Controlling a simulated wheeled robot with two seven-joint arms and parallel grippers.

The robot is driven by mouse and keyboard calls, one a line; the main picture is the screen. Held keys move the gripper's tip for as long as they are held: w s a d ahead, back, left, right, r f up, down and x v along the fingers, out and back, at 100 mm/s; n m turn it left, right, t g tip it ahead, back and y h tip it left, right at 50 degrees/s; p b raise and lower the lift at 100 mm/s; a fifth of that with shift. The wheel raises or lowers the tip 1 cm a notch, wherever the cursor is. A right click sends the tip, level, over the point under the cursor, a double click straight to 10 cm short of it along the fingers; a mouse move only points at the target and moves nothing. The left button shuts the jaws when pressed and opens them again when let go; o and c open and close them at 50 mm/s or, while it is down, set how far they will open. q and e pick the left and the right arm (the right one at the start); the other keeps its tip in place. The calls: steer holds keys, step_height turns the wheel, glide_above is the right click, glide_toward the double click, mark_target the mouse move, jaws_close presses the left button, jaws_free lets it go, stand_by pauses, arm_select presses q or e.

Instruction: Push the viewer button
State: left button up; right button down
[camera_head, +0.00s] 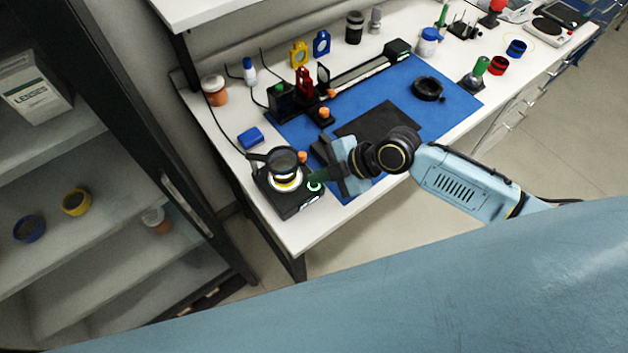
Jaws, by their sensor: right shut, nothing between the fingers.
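The viewer (278,199) is a black box with a round magnifier-like lens and a lit white ring, standing at the near left corner of the bench. A small green-lit round spot, which looks like its button (315,187), shows at the right side of its top. My right gripper (320,178) reaches in from the right, shut and empty, with its fingertips right at this green spot. I cannot tell whether they touch or press it, as the fingers partly cover it. My left gripper is not in view.
A blue mat (405,77) with a black sheet (365,122) and an optical rail (360,72) lies behind. A blue block (250,138) lies behind the viewer. Bottles and coloured rings stand around the mat. An open-fronted shelf cabinet (65,130) stands at left. The near bench edge is clear.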

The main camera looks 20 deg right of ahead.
steer(key=shift+f, duration=0.2)
steer(key=shift+r, duration=0.1)
steer(key=shift+r+p, duration=0.45)
steer(key=shift+r, duration=0.2)
step_height(320, 180, up, 6)
steer(key=p, duration=0.4)
steer(key=shift+p, duration=0.3)
stand_by(0.3)
